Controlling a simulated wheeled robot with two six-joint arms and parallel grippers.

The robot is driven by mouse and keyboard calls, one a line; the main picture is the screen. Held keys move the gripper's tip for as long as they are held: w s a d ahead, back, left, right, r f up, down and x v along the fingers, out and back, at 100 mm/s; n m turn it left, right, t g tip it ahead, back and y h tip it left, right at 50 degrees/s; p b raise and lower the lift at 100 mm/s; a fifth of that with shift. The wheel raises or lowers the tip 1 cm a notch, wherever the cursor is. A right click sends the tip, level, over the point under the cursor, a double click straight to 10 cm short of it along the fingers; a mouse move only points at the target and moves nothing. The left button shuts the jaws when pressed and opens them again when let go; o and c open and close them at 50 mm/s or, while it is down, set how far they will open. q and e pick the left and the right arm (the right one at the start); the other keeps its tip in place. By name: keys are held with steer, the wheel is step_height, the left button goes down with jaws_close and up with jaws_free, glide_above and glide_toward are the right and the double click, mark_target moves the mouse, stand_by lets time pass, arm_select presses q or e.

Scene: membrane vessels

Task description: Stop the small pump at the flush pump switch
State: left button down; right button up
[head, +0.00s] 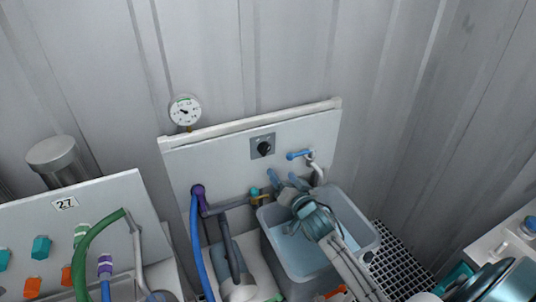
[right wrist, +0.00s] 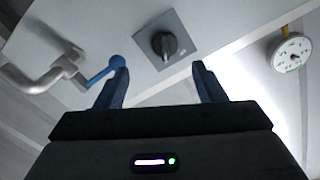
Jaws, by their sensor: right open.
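The flush pump switch is a black rotary knob (head: 264,149) on a grey square plate, set in the upper part of the white panel (head: 215,160). In the right wrist view the knob (right wrist: 164,44) shows ahead, between and beyond my fingertips. My right gripper (head: 283,181) is open and empty, below the switch and over the grey tub; its two blue fingers (right wrist: 163,80) are spread and apart from the knob. The small pump (head: 240,288) seems to be the pale body below the panel, partly cut off. My left gripper is not in view.
A blue-handled tap (head: 298,154) sits right of the switch; in the wrist view its handle (right wrist: 103,74) is close to the left finger. A pressure gauge (head: 185,110) is above the panel. A grey tub (head: 285,262) of water stands below. Hoses (head: 196,240) run at left.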

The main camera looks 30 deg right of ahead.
mark_target(267, 152)
steer(key=w+p, duration=0.1)
steer(key=w, duration=0.2)
steer(key=w+p, duration=0.2)
steer(key=w, duration=0.1)
steer(key=w+r+p, duration=0.1)
steer(key=w, duration=0.3)
steer(key=shift+w+d, duration=0.1)
steer(key=shift+d, duration=0.15)
steer(key=shift+w+p, duration=0.3)
steer(key=shift+w, duration=0.2)
steer(key=c, duration=1)
steer(key=shift+o, duration=0.2)
